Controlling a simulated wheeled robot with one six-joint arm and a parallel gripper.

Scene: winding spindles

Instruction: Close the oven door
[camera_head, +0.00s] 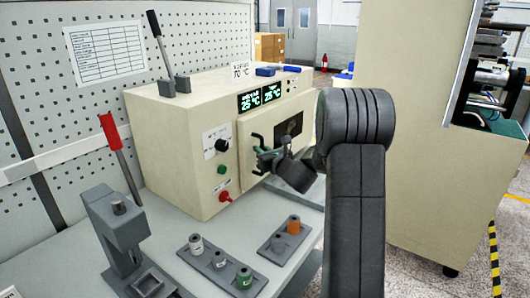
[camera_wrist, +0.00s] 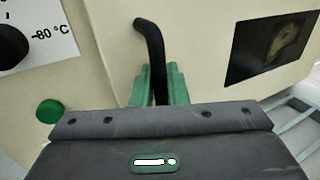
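The oven (camera_head: 180,140) is a beige box on the bench, with green displays reading 25 °C. Its door (camera_head: 305,115) has a dark window and faces right in the head view; it also fills the right of the wrist view (camera_wrist: 205,75). The door looks nearly flush with the front; I cannot tell whether it is fully closed. The black bent door handle (camera_wrist: 150,45) rises between the green fingertips of my gripper (camera_wrist: 158,88), which sit close against both its sides. My gripper (camera_head: 266,158) appears shut on the handle. The handle's lower part is hidden.
A knob (camera_head: 221,145), a green button (camera_head: 222,169) and a red switch (camera_head: 225,196) are on the oven front. Holders with small spindles (camera_head: 219,259) and a red-handled press (camera_head: 115,220) stand on the bench. A large beige cabinet (camera_head: 420,190) is at right.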

